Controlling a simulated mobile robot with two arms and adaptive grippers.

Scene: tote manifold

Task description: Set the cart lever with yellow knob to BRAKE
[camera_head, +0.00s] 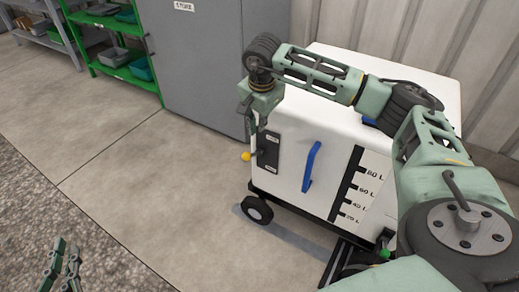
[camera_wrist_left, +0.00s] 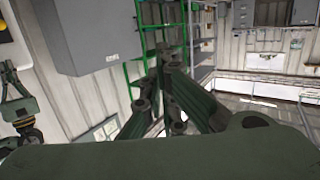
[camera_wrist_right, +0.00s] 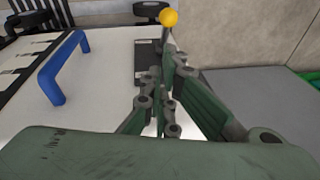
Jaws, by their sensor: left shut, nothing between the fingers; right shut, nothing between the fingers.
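The white cart (camera_head: 322,120) stands in front of me with a dark lever plate (camera_head: 268,150) at its left front corner. The lever's yellow knob (camera_head: 246,156) sticks out to the left of the plate. The knob also shows at the top of the right wrist view (camera_wrist_right: 169,17), just beyond the fingertips. The plate's small labels are too small to read. My right gripper (camera_head: 249,130) points down beside the plate, shut and empty, just above the knob; contact cannot be told. My left gripper (camera_head: 64,262) is shut and empty, low at the left, far from the cart.
A blue handle (camera_head: 311,166) and a litre scale (camera_head: 358,187) are on the cart's front. A black wheel (camera_head: 257,210) is below the plate. A grey cabinet (camera_head: 202,65) and green shelf (camera_head: 120,72) stand behind. The floor left of the cart is clear.

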